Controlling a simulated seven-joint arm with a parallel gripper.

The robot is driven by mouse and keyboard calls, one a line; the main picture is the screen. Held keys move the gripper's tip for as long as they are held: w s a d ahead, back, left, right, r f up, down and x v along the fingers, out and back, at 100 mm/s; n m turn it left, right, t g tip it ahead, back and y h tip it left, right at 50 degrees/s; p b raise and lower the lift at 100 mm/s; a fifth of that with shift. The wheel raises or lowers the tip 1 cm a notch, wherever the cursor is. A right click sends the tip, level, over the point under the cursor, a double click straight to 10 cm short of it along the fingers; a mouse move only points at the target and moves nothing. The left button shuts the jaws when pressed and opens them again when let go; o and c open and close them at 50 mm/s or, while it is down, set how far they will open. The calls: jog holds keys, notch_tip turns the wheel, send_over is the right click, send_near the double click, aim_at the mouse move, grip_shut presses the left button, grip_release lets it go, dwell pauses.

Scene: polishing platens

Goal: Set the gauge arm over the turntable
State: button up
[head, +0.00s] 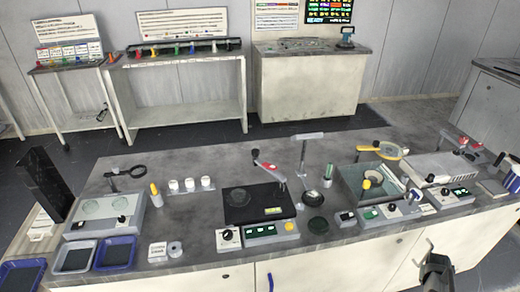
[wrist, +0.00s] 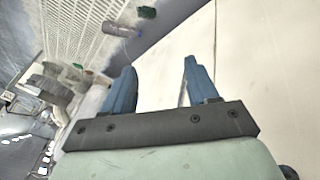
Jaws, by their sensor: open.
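A dark square turntable unit (head: 258,204) with a round dark platen stands mid-bench in the head view. An arm with a red end (head: 268,167), which looks like the gauge arm, rises at its back right edge and leans left above the back of the unit. I cannot tell whether it touches anything. My gripper (head: 432,250) is at the lower right of the head view, in front of the bench and well away from the turntable. In the wrist view my gripper (wrist: 158,85) has two blue fingers apart with nothing between them.
A grey box with two discs (head: 103,213) stands left on the bench. A glass-walled tank (head: 365,185), a yellow-rimmed ring (head: 390,150) and a ribbed block (head: 440,167) stand right.

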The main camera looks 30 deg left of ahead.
jog(key=w+r+n+t+h, duration=0.1)
jog(key=w+r+t, duration=0.4)
jog(key=w+r, duration=1.75)
jog(key=w+a+r+y, duration=0.1)
jog(key=a+r, duration=0.3)
jog(key=a, duration=0.4)
jog(key=w+a+r, duration=0.2)
jog(key=a+r, duration=0.3)
jog(key=a, duration=0.2)
jog(key=w+a+r+y, duration=0.1)
jog(key=a+r, duration=0.3)
jog(key=a, duration=0.4)
jog(key=s+a+r+n+g+y, duration=0.1)
jog(key=s+a+r, duration=0.3)
jog(key=a, duration=0.8)
jog(key=s+a+r+y, duration=0.1)
jog(key=a+r, duration=0.4)
jog(key=a, duration=0.6)
jog(key=s+a+r+n+g+y, duration=0.1)
jog(key=s+a+r, duration=0.3)
jog(key=a, duration=0.8)
jog(key=n+g+h, duration=0.1)
jog(key=g, duration=0.6)
send_near(255, 151)
notch_tip(255, 151, down, 9)
jog(key=shift+r, duration=0.1)
